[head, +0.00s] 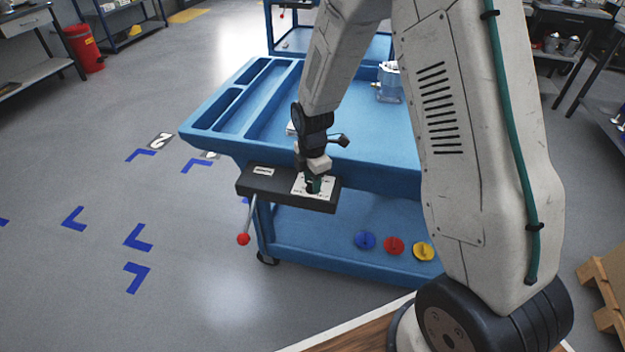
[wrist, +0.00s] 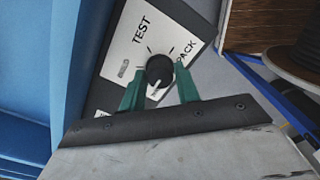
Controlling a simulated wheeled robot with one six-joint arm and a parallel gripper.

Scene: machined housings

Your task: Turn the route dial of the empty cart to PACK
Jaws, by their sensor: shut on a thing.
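The blue cart (head: 225,140) stands before me, with a dark control box (head: 262,185) on its near edge. The box bears a white dial plate (head: 302,190), which also shows in the wrist view (wrist: 118,62). The plate reads TEST at upper left and PACK at right; a further label is partly hidden between the fingers. My gripper (head: 314,184) is shut on the black dial knob (wrist: 160,70), with a green finger on each side. The knob's white mark seems to point down between the fingers, away from both TEST and PACK. A metallic housing (head: 388,82) sits on the cart's top.
A lever with a red ball (head: 243,239) hangs from the box's left end. Blue, red and yellow discs (head: 394,246) lie on the lower shelf. A second blue cart (head: 285,42) stands behind. The floor at left is clear, with blue corner marks (head: 138,237).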

